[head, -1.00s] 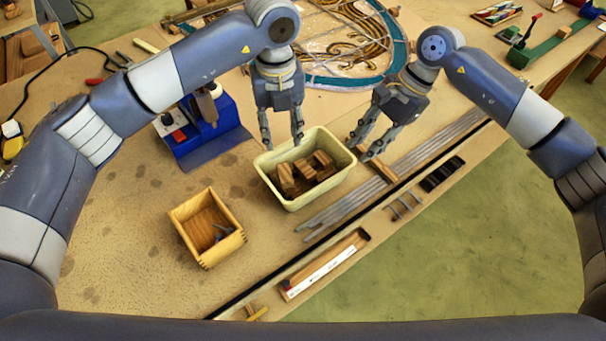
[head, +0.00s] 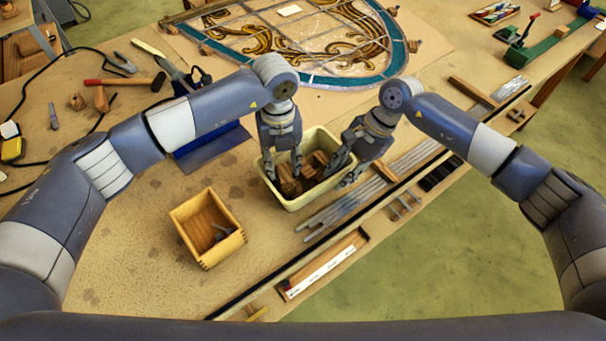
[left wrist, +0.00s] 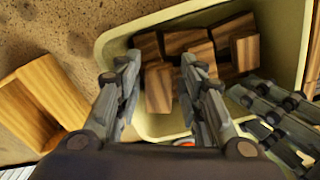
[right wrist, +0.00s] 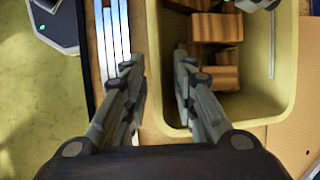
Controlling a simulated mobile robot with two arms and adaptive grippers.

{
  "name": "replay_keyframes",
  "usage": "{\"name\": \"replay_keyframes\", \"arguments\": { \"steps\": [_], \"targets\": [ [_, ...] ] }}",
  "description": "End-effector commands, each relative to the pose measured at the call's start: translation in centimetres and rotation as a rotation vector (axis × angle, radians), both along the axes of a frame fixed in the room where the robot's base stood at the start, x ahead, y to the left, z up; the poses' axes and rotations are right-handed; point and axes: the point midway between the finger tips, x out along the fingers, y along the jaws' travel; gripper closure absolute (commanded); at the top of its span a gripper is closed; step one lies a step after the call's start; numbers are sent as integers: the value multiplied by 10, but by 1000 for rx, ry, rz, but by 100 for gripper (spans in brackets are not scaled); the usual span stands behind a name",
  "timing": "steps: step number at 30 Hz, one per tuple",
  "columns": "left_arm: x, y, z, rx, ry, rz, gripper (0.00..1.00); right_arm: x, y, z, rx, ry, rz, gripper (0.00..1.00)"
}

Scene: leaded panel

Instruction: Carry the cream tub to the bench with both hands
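The cream tub (head: 294,205) stands on the bench (head: 140,240) with several brown wooden blocks (head: 314,165) inside. My left gripper (head: 284,172) is open at the tub's left end. In the left wrist view its fingers (left wrist: 160,64) are apart, one near the rim and one over the inside. My right gripper (head: 341,173) is open at the tub's right end. In the right wrist view the tub's wall (right wrist: 155,70) shows between its parted fingers (right wrist: 157,64). I cannot tell whether either gripper touches the wall.
A wooden box (head: 207,228) stands left of the tub. Metal strips (head: 330,214) lie close to the tub's right, near the bench edge. The leaded panel (head: 300,40) lies behind. A hammer (head: 130,82) and other tools lie at back left.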

Motion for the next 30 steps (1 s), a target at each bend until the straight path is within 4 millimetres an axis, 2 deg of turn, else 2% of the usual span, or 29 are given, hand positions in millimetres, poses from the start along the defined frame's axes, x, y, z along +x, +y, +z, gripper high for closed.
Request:
{"name": "replay_keyframes", "arguments": {
  "steps": [2,5,6,7,20,30],
  "targets": [
    [0,0,0,0,0,0,64,0,0,0,0,0,0,74],
    [0,0,0,0,0,0,87,0,0,0,0,0,0,97],
    [0,0,0,0,0,0,96,0,0,0,0,0,0,100],
    [0,0,0,0,0,0,100,0,0,0,1,-1,0,100],
    [-1,-1,2,-1,1,-7,100,1,1,4,4,-5,4,100],
    [-1,-2,24,-3,2,-9,100,1,2,27,6,-6,5,100]
  ]
}}
